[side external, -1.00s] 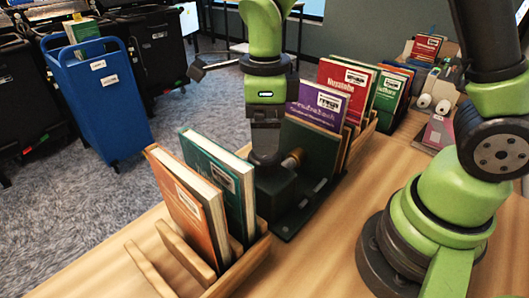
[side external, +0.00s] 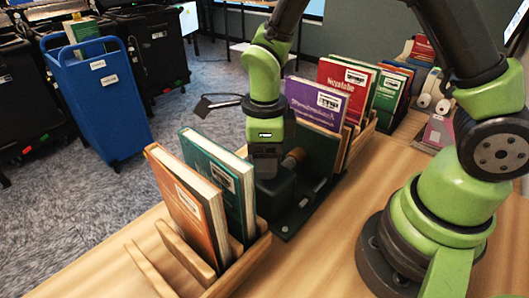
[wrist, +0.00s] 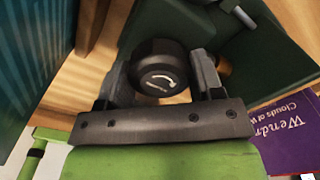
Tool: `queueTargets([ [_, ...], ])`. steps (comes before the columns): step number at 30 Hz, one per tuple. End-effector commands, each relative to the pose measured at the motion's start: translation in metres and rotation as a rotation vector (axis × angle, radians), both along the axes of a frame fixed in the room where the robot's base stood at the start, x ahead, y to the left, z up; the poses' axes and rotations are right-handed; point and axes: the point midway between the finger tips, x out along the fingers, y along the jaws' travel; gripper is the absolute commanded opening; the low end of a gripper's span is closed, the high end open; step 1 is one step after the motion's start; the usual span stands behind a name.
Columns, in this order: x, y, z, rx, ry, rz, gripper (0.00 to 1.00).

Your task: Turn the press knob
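The press knob (wrist: 160,72) is a round black knob with a white curved arrow on its top. In the wrist view it sits between the two fingers of my gripper (wrist: 163,78). The fingers are spread on either side, very close to the knob's rim; firm contact is not clear. The press (side external: 297,208) is a dark green device on the table between two wooden book racks. In the side view my gripper (side external: 266,165) points down over the press, and the knob is hidden behind it.
A wooden rack (side external: 243,272) holds an orange book (side external: 185,205) and a teal book (side external: 222,170) close left of my gripper. A purple book (side external: 317,102) stands in the rack behind, near the press. Bare table lies to the front right.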

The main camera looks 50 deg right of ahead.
Motion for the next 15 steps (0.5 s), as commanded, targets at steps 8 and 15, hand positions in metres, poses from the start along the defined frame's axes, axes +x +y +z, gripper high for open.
queueTargets([
  [8,0.0001,0.0002,0.0,-0.001,-0.001,0.179,0.37],
  [15,0.0001,0.0002,0.0,-0.001,-0.001,0.279,0.37],
])
